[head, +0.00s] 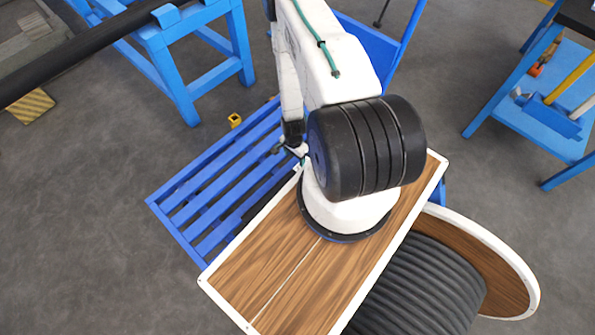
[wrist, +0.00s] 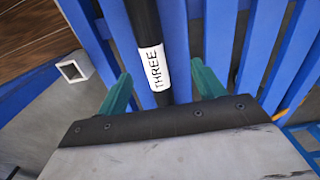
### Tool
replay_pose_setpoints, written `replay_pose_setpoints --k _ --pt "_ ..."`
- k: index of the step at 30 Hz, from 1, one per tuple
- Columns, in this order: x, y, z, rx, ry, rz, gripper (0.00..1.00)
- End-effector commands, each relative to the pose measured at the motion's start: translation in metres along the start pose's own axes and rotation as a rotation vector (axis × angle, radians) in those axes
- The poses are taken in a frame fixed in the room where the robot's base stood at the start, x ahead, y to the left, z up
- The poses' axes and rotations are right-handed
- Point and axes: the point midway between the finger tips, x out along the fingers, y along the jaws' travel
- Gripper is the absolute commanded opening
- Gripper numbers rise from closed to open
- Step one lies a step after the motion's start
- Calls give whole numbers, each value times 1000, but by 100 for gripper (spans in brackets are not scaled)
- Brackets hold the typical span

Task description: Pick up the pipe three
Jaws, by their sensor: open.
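Pipe three (wrist: 153,70) is a black pipe with a white label reading THREE. It lies along the slats of a blue slatted rack (wrist: 221,35). In the wrist view my gripper (wrist: 161,69) is open, with one green finger on each side of the labelled part in the picture. I cannot tell whether the fingertips reach down past the pipe, and no contact shows. In the head view a dark pipe (head: 268,199) lies on the rack beside the wooden-topped base, partly hidden by my arm. My gripper is mostly hidden there.
A white square tube end (wrist: 74,68) shows left of the fingers. In the head view, a cable reel (head: 515,272) stands at lower right. A blue shelf (head: 545,120) with tools is at right. A blue trestle (head: 175,65) carries a long black pipe (head: 85,50) at upper left. Floor at left is clear.

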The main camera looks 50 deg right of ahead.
Motion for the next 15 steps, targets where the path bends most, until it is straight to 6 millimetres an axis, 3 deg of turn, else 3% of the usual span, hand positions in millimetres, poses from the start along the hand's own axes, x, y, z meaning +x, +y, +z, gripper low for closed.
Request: replay_pose_setpoints --k 4,15 --pt "19 10 2 25 0 1 68" --pt "64 15 -1 25 -1 2 68"
